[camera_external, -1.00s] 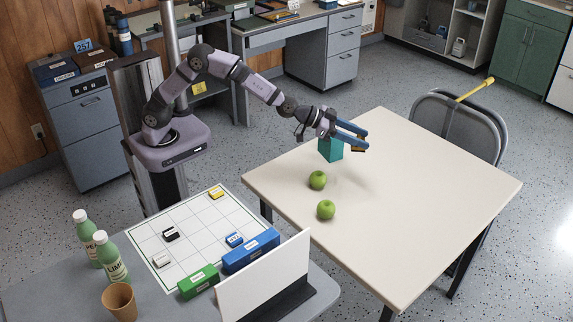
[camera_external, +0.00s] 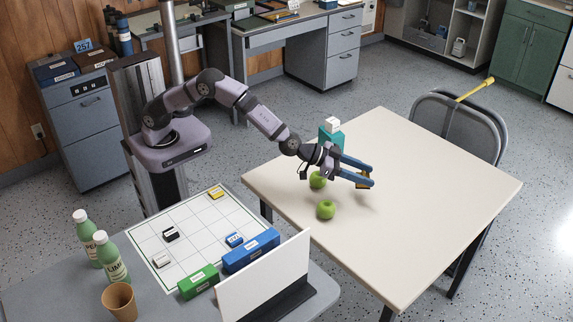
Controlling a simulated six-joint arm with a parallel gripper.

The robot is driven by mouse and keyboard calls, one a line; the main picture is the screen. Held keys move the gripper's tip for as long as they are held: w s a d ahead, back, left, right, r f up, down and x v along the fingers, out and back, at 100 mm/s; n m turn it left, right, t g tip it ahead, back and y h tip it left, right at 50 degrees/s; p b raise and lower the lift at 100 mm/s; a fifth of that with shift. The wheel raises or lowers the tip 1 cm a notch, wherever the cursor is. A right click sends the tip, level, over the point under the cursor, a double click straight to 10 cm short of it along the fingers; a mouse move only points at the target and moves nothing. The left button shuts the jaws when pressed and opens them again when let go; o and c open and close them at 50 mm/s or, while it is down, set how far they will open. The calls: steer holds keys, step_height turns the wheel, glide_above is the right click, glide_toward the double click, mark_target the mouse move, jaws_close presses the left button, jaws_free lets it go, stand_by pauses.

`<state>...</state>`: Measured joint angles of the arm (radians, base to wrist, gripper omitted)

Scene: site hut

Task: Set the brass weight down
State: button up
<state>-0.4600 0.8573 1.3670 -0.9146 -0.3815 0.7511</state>
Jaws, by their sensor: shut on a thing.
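My gripper (camera_external: 368,178) reaches over the cream table with its blue fingers pointing right. It is shut on the brass weight (camera_external: 364,185), a small gold-brown piece mostly hidden between and below the fingertips. The weight is low over the table (camera_external: 430,190); I cannot tell whether it touches the top. Two green apples are close by: one (camera_external: 318,181) is partly behind my gripper, the other (camera_external: 326,210) is in front of it.
The table's right and front parts are clear. A grey table at the left front holds a grid board (camera_external: 196,222), bottles, a cup (camera_external: 119,300) and a white upright panel (camera_external: 262,277).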

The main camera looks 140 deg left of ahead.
steer(key=shift+f+b, duration=0.6)
steer(key=shift+f, duration=2.8)
steer(key=shift+f, duration=0.2)
steer(key=o, duration=1.5)
steer(key=shift+f, duration=0.1)
steer(key=shift+o, duration=0.2)
steer(key=shift+r, duration=0.2)
steer(key=shift+s+d+r, duration=0.3)
steer(key=shift+s+d, duration=0.15)
steer(key=shift+d, duration=0.05)
steer(key=v, duration=1)
steer(key=shift+s+d+b, duration=0.2)
steer(key=shift+b, duration=0.1)
